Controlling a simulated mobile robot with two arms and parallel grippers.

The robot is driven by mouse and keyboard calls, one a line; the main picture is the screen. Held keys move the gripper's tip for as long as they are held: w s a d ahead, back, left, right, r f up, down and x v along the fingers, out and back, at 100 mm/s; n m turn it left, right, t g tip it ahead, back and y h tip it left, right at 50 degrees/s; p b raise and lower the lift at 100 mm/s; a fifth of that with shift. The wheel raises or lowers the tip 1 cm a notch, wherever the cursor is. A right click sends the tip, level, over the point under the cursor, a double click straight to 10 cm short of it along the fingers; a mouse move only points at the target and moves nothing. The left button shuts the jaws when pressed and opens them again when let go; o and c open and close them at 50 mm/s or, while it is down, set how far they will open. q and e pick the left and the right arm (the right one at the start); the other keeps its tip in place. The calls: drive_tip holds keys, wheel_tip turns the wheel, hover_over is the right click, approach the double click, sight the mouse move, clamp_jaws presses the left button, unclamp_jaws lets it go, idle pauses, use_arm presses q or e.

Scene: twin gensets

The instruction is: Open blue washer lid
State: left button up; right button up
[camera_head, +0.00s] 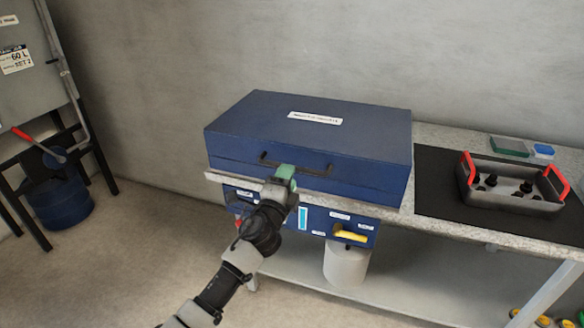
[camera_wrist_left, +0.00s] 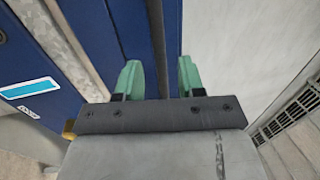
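The blue washer (camera_head: 370,183) stands on a bench against the wall. Its flat blue lid (camera_head: 255,125) has a white label on top and lies closed. A dark bar handle (camera_head: 316,170) runs along the lid's front. My left gripper (camera_head: 286,174) is at this handle, near its middle-left part. In the left wrist view its two green fingers (camera_wrist_left: 159,80) are apart, with the dark handle bar (camera_wrist_left: 157,35) running between them and gaps on both sides. Contact is not visible. My right gripper is out of view.
A blue front panel (camera_head: 315,219) with a yellow handle (camera_head: 350,236) is below the lid. A grey tray with red handles (camera_head: 510,188) sits on a black mat (camera_head: 440,190) at the right. A blue drum (camera_head: 60,203) stands at the left. The floor at front left is clear.

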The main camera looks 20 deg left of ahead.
use_arm(q)
drive_tip(key=shift+w+r, duration=0.2)
drive_tip(key=shift+w, duration=0.75)
drive_tip(key=shift+w+r, duration=0.15)
drive_tip(key=shift+w, duration=0.8)
clamp_jaws()
